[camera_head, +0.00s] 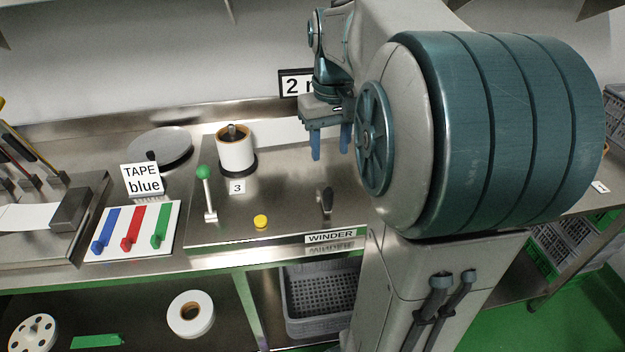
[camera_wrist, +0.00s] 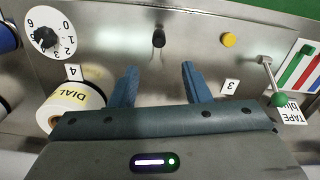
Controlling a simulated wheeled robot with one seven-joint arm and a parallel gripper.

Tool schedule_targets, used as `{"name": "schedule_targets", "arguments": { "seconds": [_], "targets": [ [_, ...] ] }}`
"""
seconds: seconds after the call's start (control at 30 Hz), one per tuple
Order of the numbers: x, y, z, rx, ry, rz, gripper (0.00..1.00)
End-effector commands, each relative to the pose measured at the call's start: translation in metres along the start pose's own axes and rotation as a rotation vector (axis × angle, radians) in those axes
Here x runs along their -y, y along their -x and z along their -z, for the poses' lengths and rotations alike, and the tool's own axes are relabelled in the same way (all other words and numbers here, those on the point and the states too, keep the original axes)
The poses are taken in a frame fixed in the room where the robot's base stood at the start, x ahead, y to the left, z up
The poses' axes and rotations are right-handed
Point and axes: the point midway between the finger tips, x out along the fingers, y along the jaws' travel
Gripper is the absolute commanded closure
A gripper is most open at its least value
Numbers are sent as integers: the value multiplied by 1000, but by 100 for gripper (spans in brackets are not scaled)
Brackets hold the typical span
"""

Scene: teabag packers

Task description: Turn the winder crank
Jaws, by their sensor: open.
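The winder crank (camera_head: 326,201) is a small dark knob-like handle on the steel bench top, just above the WINDER label (camera_head: 330,237). In the wrist view the crank (camera_wrist: 159,38) shows at the top centre, beyond my fingertips and apart from them. My gripper (camera_head: 331,143) has blue fingers that point down above the bench, behind the crank in the head view. In the wrist view my gripper (camera_wrist: 158,82) is open, with nothing between its fingers.
A green-knobbed lever (camera_head: 205,190), a yellow button (camera_head: 261,221) and a white roll (camera_head: 235,152) stand left of the crank. A numbered dial (camera_wrist: 50,32) and a roll marked DIAL (camera_wrist: 72,105) show in the wrist view. The bench between fingers and crank is clear.

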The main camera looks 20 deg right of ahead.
Motion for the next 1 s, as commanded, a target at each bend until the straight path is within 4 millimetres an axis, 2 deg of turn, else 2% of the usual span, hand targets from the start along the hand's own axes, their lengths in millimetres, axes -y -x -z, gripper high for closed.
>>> {"name": "schedule_targets", "arguments": {
  "seconds": [0.17, 0.5, 0.7, 0.83, 1.0],
  "targets": [
    [-2, -15, 2, 8, -2, 0, 57],
    [-2, -86, 0, 11, -3, 1, 57],
    [-2, -119, 0, 7, -2, 1, 57],
    [-2, -132, 1, 6, -2, 0, 57],
    [-2, -137, 1, 4, -2, 0, 57]
  ]
}}
